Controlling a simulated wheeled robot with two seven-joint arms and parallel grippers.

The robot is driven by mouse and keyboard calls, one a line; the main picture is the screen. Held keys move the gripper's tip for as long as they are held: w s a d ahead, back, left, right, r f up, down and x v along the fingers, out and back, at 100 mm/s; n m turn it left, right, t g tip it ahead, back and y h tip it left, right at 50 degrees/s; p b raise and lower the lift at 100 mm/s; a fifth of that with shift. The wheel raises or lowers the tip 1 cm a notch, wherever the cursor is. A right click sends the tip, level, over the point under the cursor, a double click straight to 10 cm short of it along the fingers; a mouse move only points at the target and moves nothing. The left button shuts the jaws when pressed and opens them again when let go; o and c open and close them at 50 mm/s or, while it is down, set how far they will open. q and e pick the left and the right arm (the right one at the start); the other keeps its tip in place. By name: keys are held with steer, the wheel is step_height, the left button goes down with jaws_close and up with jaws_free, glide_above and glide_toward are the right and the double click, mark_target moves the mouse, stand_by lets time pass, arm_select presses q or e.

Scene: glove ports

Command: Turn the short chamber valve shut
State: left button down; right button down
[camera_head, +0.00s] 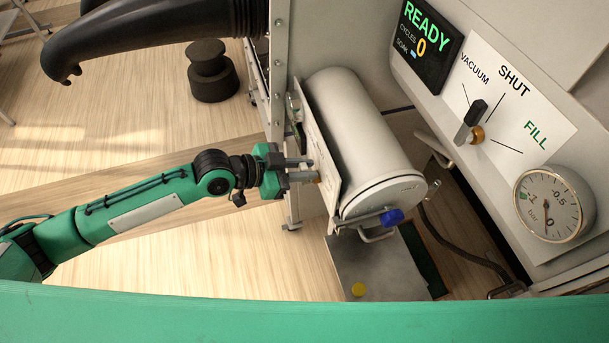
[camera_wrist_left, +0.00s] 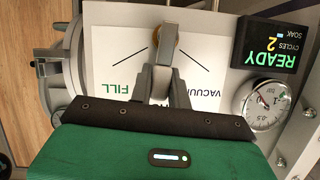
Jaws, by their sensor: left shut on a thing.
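My left gripper (camera_head: 302,168) reaches in from the left and is shut at the panel on the near-left side of the white cylindrical chamber (camera_head: 362,130). That panel is almost edge-on in the head view. In the left wrist view, its white label (camera_wrist_left: 108,60) appears upside down, with FILL at left and VACUUM at right. The grey valve lever (camera_wrist_left: 166,42) on its brass pivot is between the fingers (camera_wrist_left: 162,80). The lever points down the picture, between the FILL and VACUUM lines. The gripper mostly hides the wording there. My right gripper is not in view.
Another valve (camera_head: 471,125) stands on the right-hand panel, with a gauge (camera_head: 547,204) and display (camera_head: 427,35) reading READY, 0. The chamber end has a blue knob (camera_head: 392,217). The wrist view display (camera_wrist_left: 276,47) reads READY, 2, above a gauge (camera_wrist_left: 263,103). A black sleeve (camera_head: 160,30) hangs upper left.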

arm_select(q)
steer(key=shift+w+n+b, duration=0.25)
steer(key=shift+n+b, duration=0.15)
steer(key=shift+b, duration=0.05)
stand_by(0.3)
steer(key=c, duration=1.3)
jaws_free()
steer(key=shift+a, duration=0.1)
steer(key=shift+a+b, duration=0.3)
steer(key=shift+a, duration=0.1)
steer(key=shift+r+b+v, duration=0.2)
steer(key=shift+b+v, duration=2.45)
steer(key=shift+v, duration=3.9)
